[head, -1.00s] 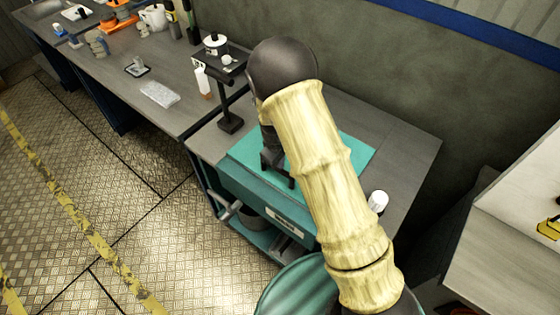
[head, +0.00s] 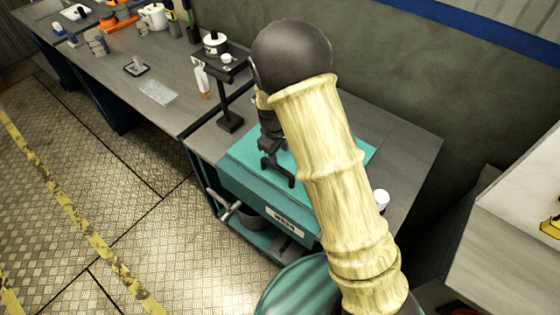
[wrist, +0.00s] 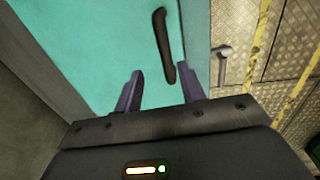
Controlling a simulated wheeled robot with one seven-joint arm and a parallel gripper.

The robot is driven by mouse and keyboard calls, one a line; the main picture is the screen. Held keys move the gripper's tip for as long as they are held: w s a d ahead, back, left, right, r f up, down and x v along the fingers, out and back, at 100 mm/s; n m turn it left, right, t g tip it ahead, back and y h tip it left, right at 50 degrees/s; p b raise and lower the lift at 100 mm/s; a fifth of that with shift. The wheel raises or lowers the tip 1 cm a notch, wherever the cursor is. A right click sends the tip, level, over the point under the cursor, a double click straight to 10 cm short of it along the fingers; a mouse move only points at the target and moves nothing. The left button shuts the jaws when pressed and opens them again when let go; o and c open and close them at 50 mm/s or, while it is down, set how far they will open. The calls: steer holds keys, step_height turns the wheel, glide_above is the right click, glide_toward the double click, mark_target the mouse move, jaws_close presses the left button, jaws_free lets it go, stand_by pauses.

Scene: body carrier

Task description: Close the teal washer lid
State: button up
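The teal washer has a "WASH" label (head: 286,222) on its front in the head view. Its teal lid (head: 243,150) lies about flat on top, partly hidden by my arm; I cannot tell whether a gap is left under its edge. In the wrist view the lid (wrist: 95,40) fills the upper left, with a dark bar handle (wrist: 163,45) on it. My gripper (wrist: 162,82) is open, its two fingers apart with nothing between them, pointing at the lid near the handle. In the head view my gripper (head: 278,178) is over the lid's front part.
A black stand (head: 230,118) with a small platform stands left of the washer. A white-topped container (head: 381,200) is to its right. A grey lever (head: 230,212) sticks out at the front left. A teal round drum (head: 290,290) is in front. The floor at left is clear.

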step_height(320, 180, up, 12)
steer(key=s+b, duration=0.1)
steer(key=shift+a+b, duration=0.35)
steer(key=shift+a, duration=0.1)
steer(key=shift+s, duration=0.1)
steer(key=s+d+f+m+t, duration=0.1)
steer(key=s+d+m, duration=0.9)
steer(key=s+d, duration=0.6)
steer(key=shift+s+d+y, duration=0.15)
steer(key=shift+y, duration=0.25)
